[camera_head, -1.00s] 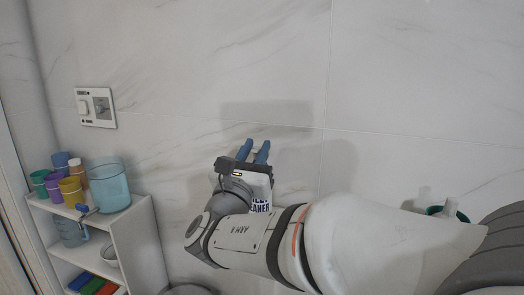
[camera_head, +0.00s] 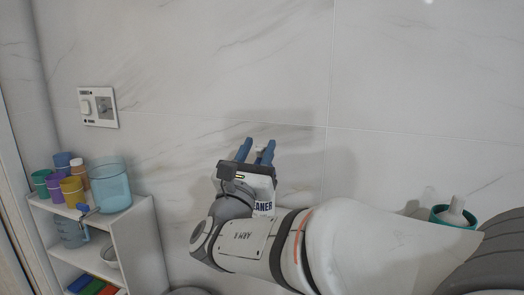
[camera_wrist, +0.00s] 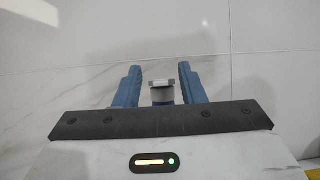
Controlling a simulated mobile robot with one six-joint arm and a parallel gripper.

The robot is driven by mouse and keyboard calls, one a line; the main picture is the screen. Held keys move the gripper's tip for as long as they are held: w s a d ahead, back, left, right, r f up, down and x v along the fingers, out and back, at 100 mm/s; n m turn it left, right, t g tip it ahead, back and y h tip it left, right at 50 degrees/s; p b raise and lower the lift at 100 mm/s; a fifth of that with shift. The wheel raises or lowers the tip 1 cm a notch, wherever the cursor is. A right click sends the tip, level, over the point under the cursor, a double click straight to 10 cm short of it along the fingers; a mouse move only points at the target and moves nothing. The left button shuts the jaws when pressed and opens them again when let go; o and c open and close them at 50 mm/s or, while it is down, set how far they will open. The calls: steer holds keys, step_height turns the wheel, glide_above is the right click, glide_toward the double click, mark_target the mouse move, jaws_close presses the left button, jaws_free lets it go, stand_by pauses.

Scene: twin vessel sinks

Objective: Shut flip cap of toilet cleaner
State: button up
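The toilet cleaner (camera_head: 263,208) is a white bottle with dark lettering, mostly hidden behind my gripper and arm in the head view. Its grey cap (camera_wrist: 162,95) shows between my fingers in the wrist view, with a paler flat piece on top. I cannot tell how far the flip cap is open. My gripper (camera_head: 256,150) has two blue fingers, one on each side of the cap. It also shows in the wrist view (camera_wrist: 160,88), open, with a gap between each finger and the cap.
A white shelf (camera_head: 135,222) at the left holds several coloured cups, a blue translucent container (camera_head: 109,186) and a blue jug (camera_head: 70,230). A teal holder (camera_head: 440,214) with a white item stands at the right behind my arm. A tiled wall (camera_head: 210,60) is behind.

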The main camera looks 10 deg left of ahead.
steer(key=v, duration=0.7)
steer(key=shift+s+f+p, duration=0.2)
steer(key=shift+s+p, duration=0.15)
steer(key=shift+p, duration=0.05)
steer(key=shift+a, duration=0.1)
